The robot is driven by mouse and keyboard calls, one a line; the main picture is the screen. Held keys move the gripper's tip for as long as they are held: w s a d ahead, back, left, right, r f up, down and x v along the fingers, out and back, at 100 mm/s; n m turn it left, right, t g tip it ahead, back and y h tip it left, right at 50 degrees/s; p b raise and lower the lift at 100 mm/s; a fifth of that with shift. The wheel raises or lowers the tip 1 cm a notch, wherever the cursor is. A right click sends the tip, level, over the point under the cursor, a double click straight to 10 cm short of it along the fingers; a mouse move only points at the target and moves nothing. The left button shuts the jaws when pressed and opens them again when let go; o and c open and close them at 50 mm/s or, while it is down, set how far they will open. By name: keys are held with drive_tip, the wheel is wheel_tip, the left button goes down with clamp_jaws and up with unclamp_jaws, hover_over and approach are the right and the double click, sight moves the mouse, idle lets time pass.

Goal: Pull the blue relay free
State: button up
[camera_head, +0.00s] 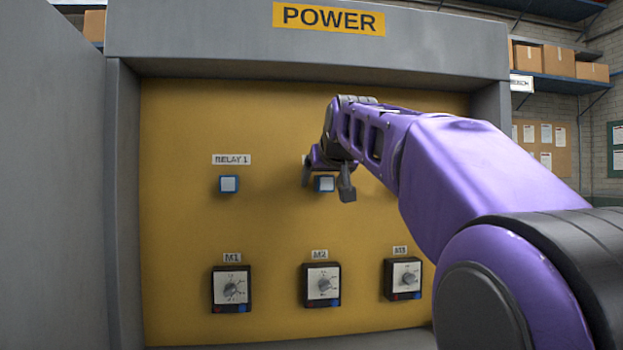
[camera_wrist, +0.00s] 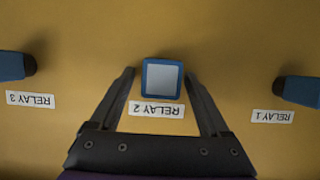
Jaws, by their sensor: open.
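A blue relay with a pale square face (camera_head: 325,184) is on the yellow panel, at the label RELAY 2 in the wrist view, where it is in the middle (camera_wrist: 162,78). My gripper (camera_head: 327,189) is open at this relay. In the wrist view its two fingers (camera_wrist: 160,73) lie one on each side of the relay, with a gap on both sides. I cannot tell how far the fingertips are from the panel. Similar blue relays are at RELAY 1 (camera_head: 229,184), also at the wrist view's right edge (camera_wrist: 300,91), and at RELAY 3 (camera_wrist: 12,66).
Below the relays are three dial modules, M1 (camera_head: 231,289), M2 (camera_head: 321,286) and M3 (camera_head: 403,279). A grey cabinet frame (camera_head: 300,40) with a POWER sign surrounds the panel. My purple arm hides the panel's right part in the head view. Shelves with boxes stand behind.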

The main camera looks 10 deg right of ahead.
sight(326, 189)
clamp_jaws()
idle(0.6)
drive_tip(key=shift+s, duration=0.1)
drive_tip(key=shift+s+b, duration=0.75)
drive_tip(key=shift+s, duration=0.45)
drive_tip(key=shift+s, duration=0.1)
drive_tip(key=shift+s+b, duration=1.1)
drive_tip(key=shift+s, duration=1.35)
